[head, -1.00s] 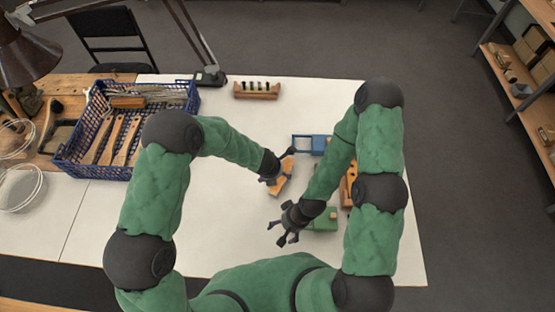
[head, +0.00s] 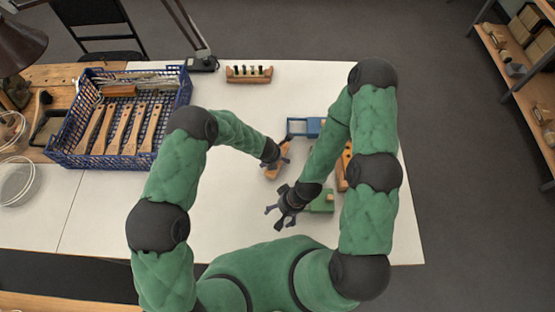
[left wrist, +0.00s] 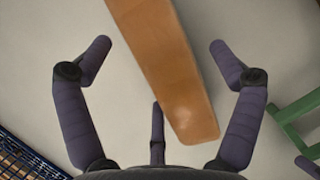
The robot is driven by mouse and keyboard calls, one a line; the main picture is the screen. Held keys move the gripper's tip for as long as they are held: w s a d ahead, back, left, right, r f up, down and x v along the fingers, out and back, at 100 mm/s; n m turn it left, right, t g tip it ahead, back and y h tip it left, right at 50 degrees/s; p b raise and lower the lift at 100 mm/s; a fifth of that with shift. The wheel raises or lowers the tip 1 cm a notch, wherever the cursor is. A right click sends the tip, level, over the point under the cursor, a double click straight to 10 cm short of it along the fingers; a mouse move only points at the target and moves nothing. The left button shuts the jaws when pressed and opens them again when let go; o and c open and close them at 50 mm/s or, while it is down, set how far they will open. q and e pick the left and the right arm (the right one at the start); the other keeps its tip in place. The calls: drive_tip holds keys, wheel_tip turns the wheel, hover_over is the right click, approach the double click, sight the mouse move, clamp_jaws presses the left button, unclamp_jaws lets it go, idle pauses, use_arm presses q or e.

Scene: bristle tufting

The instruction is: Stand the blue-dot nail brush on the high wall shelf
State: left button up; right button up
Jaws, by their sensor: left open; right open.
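A plain wooden brush body or block (head: 271,172) lies on the white table under my left gripper (head: 279,161). In the left wrist view this wooden piece (left wrist: 165,65) passes between the spread fingers of my left gripper (left wrist: 155,75), which is open and not closed on it. No blue dot shows on it, so I cannot tell if it is the blue-dot nail brush. My right gripper (head: 279,207) is open and empty over the table, left of a green fixture (head: 322,202). A wooden shelf unit (head: 520,75) stands at the right; I cannot tell a high wall shelf.
A blue crate (head: 170,150) at the left holds several wooden-handled pieces. A small wooden rack (head: 249,75) stands at the back. A blue fixture (head: 313,127) and an orange wooden piece (head: 344,165) sit near my right arm. The table's front middle is clear.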

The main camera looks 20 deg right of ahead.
use_arm(q)
drive_tip(key=shift+w+d+f, duration=0.1)
drive_tip(key=shift+f, duration=0.35)
drive_tip(key=c, duration=1.4)
drive_tip(key=shift+c, duration=0.7)
drive_tip(key=shift+r, duration=0.1)
